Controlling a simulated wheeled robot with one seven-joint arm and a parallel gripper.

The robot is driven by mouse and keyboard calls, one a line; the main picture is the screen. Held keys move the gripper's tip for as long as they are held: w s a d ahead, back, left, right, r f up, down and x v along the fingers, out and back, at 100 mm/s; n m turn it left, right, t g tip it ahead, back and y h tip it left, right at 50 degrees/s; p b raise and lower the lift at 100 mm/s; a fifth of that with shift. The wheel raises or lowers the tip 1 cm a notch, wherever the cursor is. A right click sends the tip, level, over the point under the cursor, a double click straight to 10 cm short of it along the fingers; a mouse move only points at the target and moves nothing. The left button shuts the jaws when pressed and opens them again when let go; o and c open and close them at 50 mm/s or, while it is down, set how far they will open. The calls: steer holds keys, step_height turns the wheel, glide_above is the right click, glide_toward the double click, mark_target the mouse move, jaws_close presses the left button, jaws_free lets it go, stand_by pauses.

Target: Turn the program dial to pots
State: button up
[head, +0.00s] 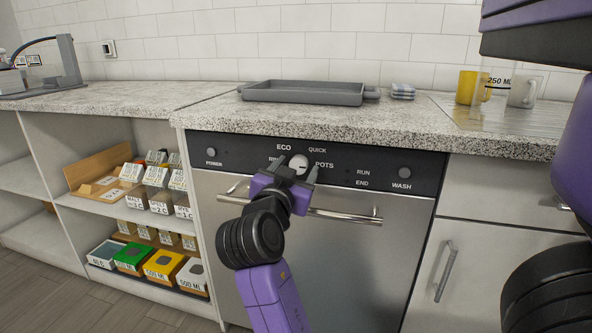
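The program dial (299,162) is a pale round knob in the middle of the dishwasher's dark control panel (235,152). The labels ECO, QUICK and POTS (324,165) surround it, with a label beginning "RI" to its left partly hidden by my gripper. POTS is just right of the dial. I cannot make out where the dial points. My gripper (296,170) is in front of the panel at the dial. Its two fingers stand apart, with the dial showing between them. I cannot tell whether they touch it.
A POWER knob (211,152) is at the panel's left and a WASH knob (404,172) at its right. A bar handle (345,216) crosses the door below. The granite counter (420,118) overhangs the panel, with a grey tray (305,92) on top.

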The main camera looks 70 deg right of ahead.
steer(key=shift+a, duration=0.1)
steer(key=a+p, duration=0.1)
steer(key=a, duration=0.6)
steer(key=shift+s+a, duration=0.3)
steer(key=shift+s, duration=0.05)
stand_by(0.3)
